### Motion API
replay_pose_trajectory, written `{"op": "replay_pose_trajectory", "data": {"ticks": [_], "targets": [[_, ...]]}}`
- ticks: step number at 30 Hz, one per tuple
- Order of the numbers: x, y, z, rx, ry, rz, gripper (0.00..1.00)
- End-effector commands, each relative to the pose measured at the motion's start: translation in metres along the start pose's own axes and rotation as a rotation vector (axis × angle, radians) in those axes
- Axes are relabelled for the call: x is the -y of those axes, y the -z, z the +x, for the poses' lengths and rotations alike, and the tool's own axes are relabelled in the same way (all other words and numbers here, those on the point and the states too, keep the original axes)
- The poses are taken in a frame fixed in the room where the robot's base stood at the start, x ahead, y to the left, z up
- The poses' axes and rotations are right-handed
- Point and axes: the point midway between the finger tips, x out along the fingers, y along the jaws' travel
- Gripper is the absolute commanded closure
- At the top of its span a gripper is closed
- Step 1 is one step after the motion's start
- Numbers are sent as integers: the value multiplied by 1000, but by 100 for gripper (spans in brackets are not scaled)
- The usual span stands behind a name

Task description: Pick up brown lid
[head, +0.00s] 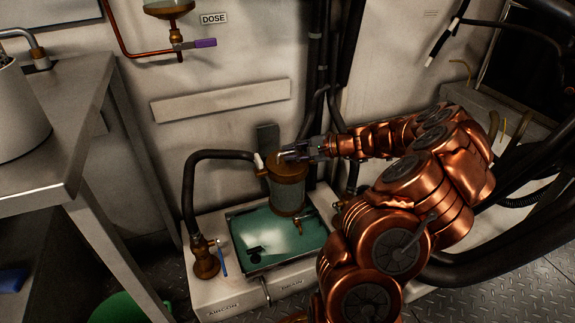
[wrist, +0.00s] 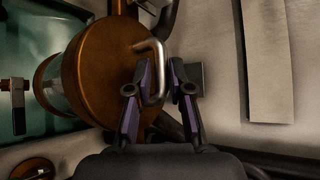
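The brown lid (head: 277,172) sits on top of a clear cylindrical canister (head: 287,195) in the head view. In the wrist view the lid (wrist: 95,75) is a round brown disc with a bent silver handle (wrist: 155,52) near its right edge. My gripper (head: 288,154) is at the lid's top. In the wrist view its two purple-edged fingers (wrist: 159,70) are apart, one on each side of the handle. A gap shows between the handle and the right finger. Whether the left finger touches the handle is unclear.
A teal-filled basin (head: 265,243) lies below the canister. A black hose (head: 190,180) runs to the canister's left side. Dark vertical pipes (head: 314,75) stand behind. A metal table (head: 75,115) is at left. A pale wall strip (head: 220,101) is above the canister.

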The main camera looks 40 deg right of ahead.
Motion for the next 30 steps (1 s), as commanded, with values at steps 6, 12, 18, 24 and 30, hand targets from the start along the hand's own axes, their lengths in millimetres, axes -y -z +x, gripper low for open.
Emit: {"op": "replay_pose_trajectory", "data": {"ticks": [6,12,18,24,30], "targets": [[1,0,0,0,0,0,86],[1,0,-1,0,0,0,100],[0,0,-1,0,0,0,100],[1,0,-1,0,1,0,100],[4,-2,-2,0,1,0,100]]}}
